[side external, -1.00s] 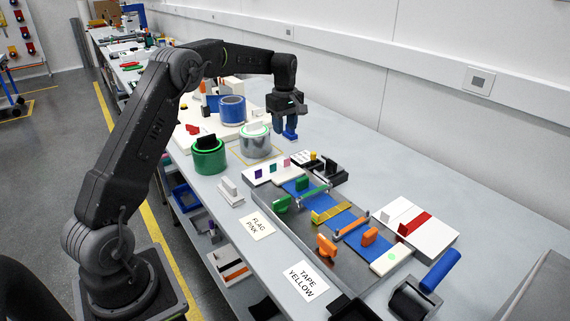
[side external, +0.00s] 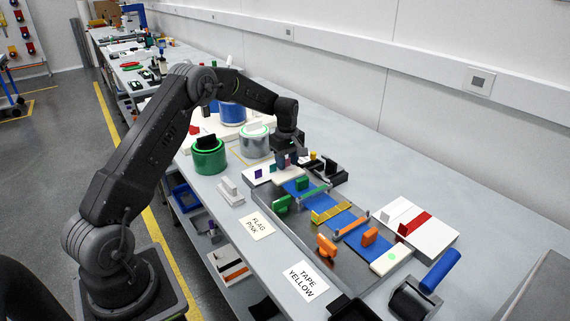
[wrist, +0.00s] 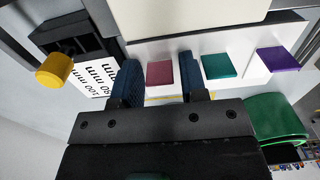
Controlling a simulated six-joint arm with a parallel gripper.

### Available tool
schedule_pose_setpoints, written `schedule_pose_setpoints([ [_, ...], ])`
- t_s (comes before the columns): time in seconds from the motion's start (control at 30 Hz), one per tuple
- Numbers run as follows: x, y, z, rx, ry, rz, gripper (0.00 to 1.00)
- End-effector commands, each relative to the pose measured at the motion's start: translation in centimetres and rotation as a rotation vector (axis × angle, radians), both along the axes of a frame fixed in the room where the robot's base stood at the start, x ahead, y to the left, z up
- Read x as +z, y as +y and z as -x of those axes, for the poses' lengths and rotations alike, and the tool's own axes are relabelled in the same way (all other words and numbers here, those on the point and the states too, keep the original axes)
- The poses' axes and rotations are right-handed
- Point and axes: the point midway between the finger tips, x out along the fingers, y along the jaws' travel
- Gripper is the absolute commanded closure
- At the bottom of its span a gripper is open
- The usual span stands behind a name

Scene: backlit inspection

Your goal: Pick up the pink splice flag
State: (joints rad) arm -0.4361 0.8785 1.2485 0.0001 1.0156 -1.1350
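The pink splice flag (wrist: 160,74) stands on a white strip (wrist: 240,42) in the wrist view, beside a teal flag (wrist: 218,66) and a purple flag (wrist: 277,60). My gripper (wrist: 159,82) is open, with one blue fingertip on each side of the pink flag. The right fingertip lies in the gap between the pink and teal flags. I cannot tell whether either finger touches the pink flag. In the side view my gripper (side external: 287,160) is low over the far end of the strip and hides most of the pink flag.
A black holder with a yellow knob (wrist: 55,70) and a printed card (wrist: 98,82) lie left of the flag. A metal tray with a blue band (side external: 333,214) and orange and green clamps adjoins the strip. Green (side external: 208,157) and silver (side external: 254,143) rolls stand nearby.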

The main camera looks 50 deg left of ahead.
Motion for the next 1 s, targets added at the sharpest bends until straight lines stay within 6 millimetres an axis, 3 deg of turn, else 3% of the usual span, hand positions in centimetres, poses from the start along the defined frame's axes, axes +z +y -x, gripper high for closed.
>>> schedule_pose_setpoints([
  [0.17,0.0,0.0,0.0,0.000,-0.001,0.000,0.62],
  [0.43,0.1,0.0,0.0,0.000,-0.001,0.000,0.87],
  [0.83,0.3,0.0,0.0,0.000,-0.002,-0.001,0.88],
  [1.0,1.6,0.1,-0.1,0.000,-0.004,-0.002,0.88],
])
